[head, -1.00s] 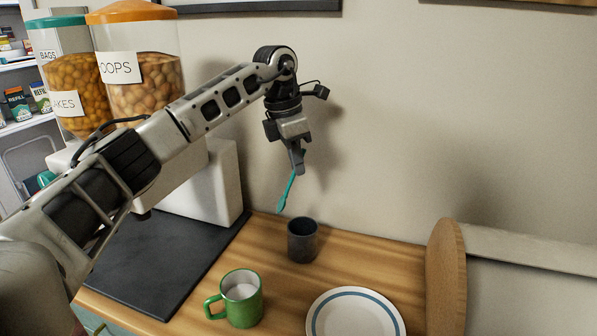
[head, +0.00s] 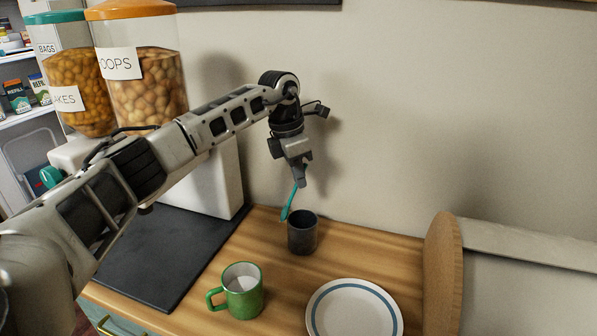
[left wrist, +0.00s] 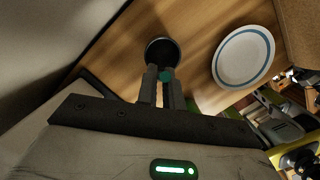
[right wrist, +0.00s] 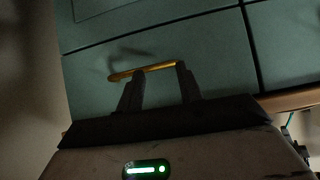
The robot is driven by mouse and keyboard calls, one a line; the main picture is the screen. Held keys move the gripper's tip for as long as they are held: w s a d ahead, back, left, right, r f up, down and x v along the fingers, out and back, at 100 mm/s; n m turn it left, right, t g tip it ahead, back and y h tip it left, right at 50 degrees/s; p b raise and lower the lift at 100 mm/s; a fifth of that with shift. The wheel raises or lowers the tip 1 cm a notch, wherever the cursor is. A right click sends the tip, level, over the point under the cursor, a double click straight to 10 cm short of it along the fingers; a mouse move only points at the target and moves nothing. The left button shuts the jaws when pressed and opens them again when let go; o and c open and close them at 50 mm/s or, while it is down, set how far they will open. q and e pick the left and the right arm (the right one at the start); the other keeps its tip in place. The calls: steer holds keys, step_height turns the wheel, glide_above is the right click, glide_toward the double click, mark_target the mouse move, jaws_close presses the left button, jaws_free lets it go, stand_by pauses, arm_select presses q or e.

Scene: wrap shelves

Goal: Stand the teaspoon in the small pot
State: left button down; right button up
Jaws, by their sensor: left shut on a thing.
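The teal teaspoon (head: 290,204) hangs from my left gripper (head: 299,181), which is shut on its upper end. It tilts, with its lower end down and to the left. The small dark grey pot (head: 302,237) stands upright on the wooden counter. In the head view the spoon's lower end shows at the left of the pot's rim; I cannot tell its depth. In the left wrist view the pot (left wrist: 162,50) lies just beyond the fingertips, with a bit of teal (left wrist: 166,76) at them. My right gripper (right wrist: 159,71) is open, its fingers apart before a drawer front.
A green mug (head: 243,292) and a white plate with a blue ring (head: 354,312) stand in front of the pot. A dark mat (head: 150,260) and cereal dispensers (head: 140,80) are at left, a round-ended wooden piece (head: 442,270) at right. A gold handle (right wrist: 150,71) is near my right fingers.

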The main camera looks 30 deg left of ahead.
arm_select(q)
steer(key=shift+f, duration=0.25)
steer(key=c, duration=1.5)
jaws_free()
steer(key=shift+c, duration=0.2)
steer(key=shift+r, duration=0.1)
